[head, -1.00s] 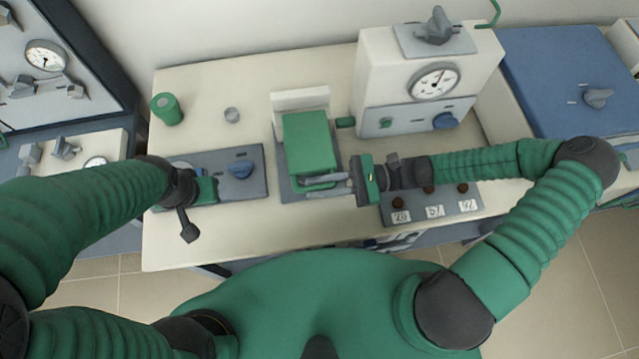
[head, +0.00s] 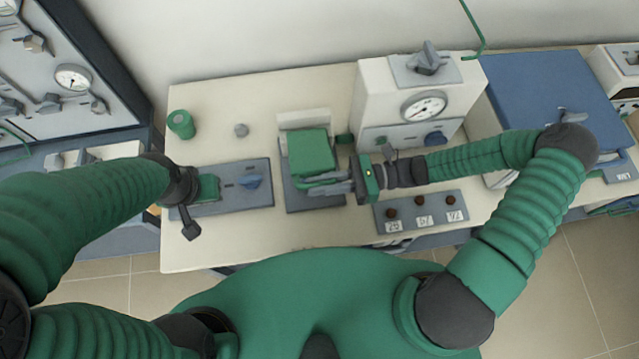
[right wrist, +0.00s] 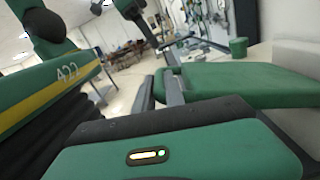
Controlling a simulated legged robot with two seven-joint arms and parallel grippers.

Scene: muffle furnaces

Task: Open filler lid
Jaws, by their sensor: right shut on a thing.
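The green lid (head: 312,150) sits on a grey base plate (head: 297,205) in the middle of the bench, with a green handle bar along its near edge. It looks lying roughly flat. My right gripper (head: 328,186) reaches in from the right and is shut on the handle, its fingers at the lid's near edge. In the right wrist view the lid (right wrist: 240,85) is a broad green slab beyond my dark fingers (right wrist: 160,92). My left gripper (head: 205,188) is over the grey panel with the blue knob; its jaws are too hidden to judge.
A cream control box (head: 412,105) with a gauge stands behind and right of the lid. A labelled button panel (head: 422,212) lies below my right wrist. The bench front is clear.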

